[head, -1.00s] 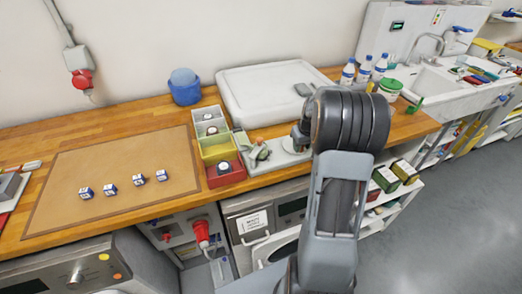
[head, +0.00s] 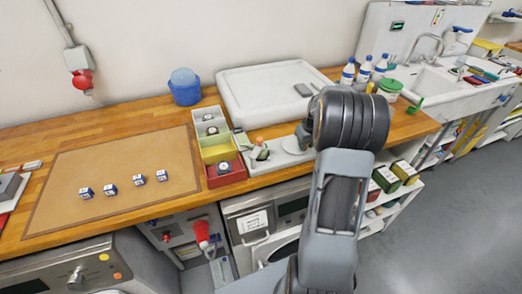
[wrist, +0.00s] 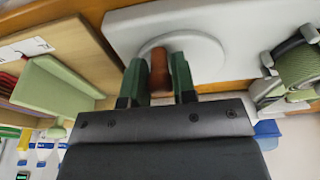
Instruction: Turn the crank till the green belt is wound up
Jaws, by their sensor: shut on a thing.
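The brown crank knob (wrist: 159,72) stands on a pale round disc (wrist: 206,56) in the wrist view. My gripper (wrist: 158,66) has its two dark green fingers shut on the knob from both sides. The disc sits on a light grey base plate (wrist: 235,25). The green belt (wrist: 296,66) shows at the right of the wrist view, in a dark metal holder; how much is wound is unclear.
Red, yellow and grey bins (head: 224,172) stand left of the winder. A large white lid-like box (head: 268,88) lies behind it. Bottles (head: 364,70) and a green-lidded tub (head: 390,88) stand to the right. A brown mat (head: 115,180) with several small boxes lies at left.

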